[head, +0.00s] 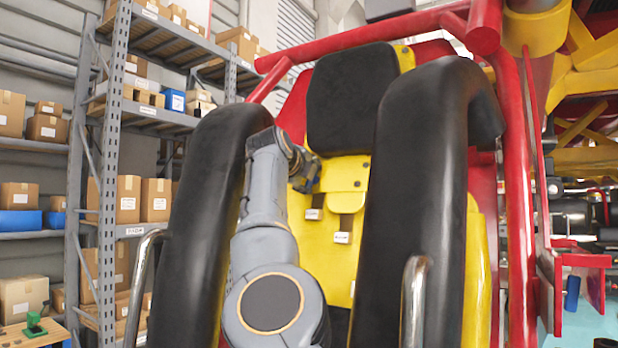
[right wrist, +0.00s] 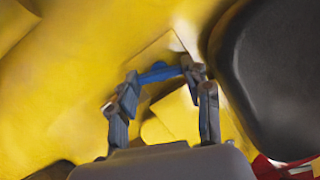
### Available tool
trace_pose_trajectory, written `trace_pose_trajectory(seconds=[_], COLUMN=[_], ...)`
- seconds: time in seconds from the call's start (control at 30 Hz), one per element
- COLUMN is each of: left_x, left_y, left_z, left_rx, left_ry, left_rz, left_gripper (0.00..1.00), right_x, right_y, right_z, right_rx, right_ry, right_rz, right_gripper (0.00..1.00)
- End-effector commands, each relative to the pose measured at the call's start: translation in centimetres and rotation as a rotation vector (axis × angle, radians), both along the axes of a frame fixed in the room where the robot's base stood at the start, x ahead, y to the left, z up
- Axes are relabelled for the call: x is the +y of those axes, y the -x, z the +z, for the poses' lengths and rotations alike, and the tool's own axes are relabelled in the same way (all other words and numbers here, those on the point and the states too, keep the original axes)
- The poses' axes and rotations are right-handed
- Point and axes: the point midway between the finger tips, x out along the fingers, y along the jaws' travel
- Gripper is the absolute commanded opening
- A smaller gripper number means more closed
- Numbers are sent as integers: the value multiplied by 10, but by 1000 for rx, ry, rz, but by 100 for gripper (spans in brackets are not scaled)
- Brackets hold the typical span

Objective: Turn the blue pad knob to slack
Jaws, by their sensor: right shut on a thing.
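The blue knob (right wrist: 160,73) shows in the right wrist view against the yellow seat shell (right wrist: 75,65). My right gripper (right wrist: 162,76) has a finger at each side of it and is shut on it. The knob's turn position cannot be read. In the head view my right gripper (head: 306,174) is at the yellow seat back (head: 347,171), below the black headrest (head: 351,98). The knob cannot be made out there behind the gripper. My left gripper is not in view.
Black padded shoulder restraints stand on the left (head: 200,215) and right (head: 418,200) of my arm, leaving a narrow gap. Metal grab handles (head: 413,300) rise in front. Red frame tubes (head: 513,180) flank the seat. Shelves with boxes (head: 128,195) stand behind left.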

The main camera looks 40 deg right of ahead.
Motion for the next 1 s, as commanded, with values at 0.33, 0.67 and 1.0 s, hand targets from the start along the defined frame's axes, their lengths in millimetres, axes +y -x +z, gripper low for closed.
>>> trace_pose_trajectory(seconds=[0.33, 0.67, 1.0], left_x=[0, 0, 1], left_y=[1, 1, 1], left_z=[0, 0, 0], left_rx=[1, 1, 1], left_ry=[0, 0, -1], left_rz=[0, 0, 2], left_gripper=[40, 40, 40], right_x=[-1, -1, 14], right_y=[1, 0, 6], right_z=[1, 0, 3], right_rx=[7, 6, 4], right_ry=[4, 3, 3], right_rz=[0, 0, 1], right_gripper=[17, 58, 58])
